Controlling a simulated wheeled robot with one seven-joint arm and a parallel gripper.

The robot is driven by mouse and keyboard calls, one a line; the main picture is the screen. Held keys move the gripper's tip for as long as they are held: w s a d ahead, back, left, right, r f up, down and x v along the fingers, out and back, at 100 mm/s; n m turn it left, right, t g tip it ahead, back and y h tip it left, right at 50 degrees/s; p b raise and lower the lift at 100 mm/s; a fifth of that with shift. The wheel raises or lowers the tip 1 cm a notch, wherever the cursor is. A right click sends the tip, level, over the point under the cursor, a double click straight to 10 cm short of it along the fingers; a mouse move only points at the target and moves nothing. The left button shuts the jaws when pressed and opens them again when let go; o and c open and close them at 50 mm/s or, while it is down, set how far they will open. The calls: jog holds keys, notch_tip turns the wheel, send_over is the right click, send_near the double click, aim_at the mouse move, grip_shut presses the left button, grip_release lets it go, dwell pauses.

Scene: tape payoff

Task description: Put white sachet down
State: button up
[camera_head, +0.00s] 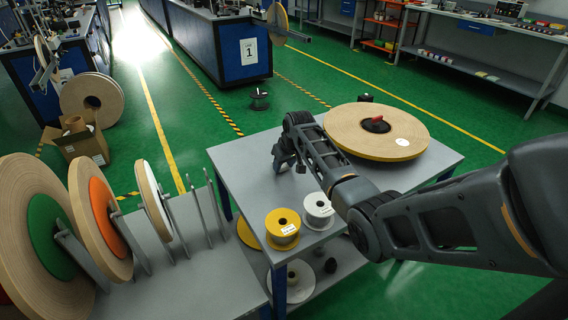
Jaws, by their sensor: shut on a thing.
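My gripper (287,164) is over the left part of the grey table top (240,165), pointing down. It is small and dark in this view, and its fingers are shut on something. The white sachet is not clearly visible; what is between the fingers is too small and too hidden by the gripper to make out. I cannot tell whether the fingers or their load touch the table.
A large tan reel (360,125) lies on the table's far right. A yellow spool (283,226) and a white spool (318,209) stand at its front edge. A rack (190,270) with upright reels is at left. The table's left part has bare room.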

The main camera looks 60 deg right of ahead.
jog(key=shift+f, duration=0.1)
jog(key=o, duration=1)
jog(key=shift+o, duration=0.2)
